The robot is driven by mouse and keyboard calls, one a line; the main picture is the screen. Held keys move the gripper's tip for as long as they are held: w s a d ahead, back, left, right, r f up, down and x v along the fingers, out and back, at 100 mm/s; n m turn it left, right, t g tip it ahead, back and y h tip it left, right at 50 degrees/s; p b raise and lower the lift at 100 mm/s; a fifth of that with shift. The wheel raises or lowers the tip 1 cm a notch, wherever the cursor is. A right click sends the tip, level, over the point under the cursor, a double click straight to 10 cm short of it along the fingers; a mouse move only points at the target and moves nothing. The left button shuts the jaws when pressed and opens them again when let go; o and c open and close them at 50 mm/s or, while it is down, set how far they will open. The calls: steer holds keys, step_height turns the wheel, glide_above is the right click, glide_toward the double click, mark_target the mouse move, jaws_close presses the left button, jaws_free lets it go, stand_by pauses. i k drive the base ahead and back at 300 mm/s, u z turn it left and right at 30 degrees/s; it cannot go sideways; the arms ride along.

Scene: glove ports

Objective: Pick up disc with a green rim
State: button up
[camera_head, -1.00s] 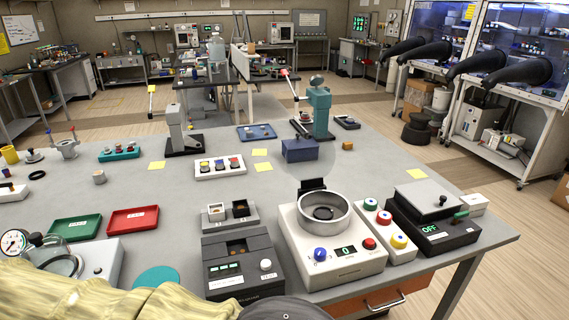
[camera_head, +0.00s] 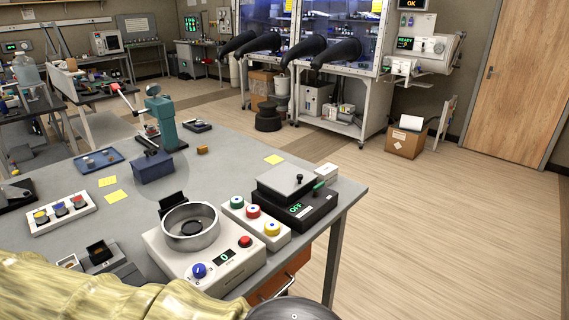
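A small round piece with a green rim (camera_head: 237,202) and a pale middle sits in the left place of a white three-place block (camera_head: 258,233). At this size I cannot tell whether these are loose discs or buttons. My gripper is not in view. A yellowish sleeved shape and a dark rounded shape along the bottom edge appear to be parts of my own arm.
A white device with a metal bowl (camera_head: 191,228) stands left of the block, and a black box reading OFF (camera_head: 295,204) stands right of it. The grey table (camera_head: 225,150) ends at the right, with open floor (camera_head: 450,220) beyond. Glove-port cabinets (camera_head: 330,60) stand behind.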

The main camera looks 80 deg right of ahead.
mark_target(236, 202)
steer(key=z, duration=1.85)
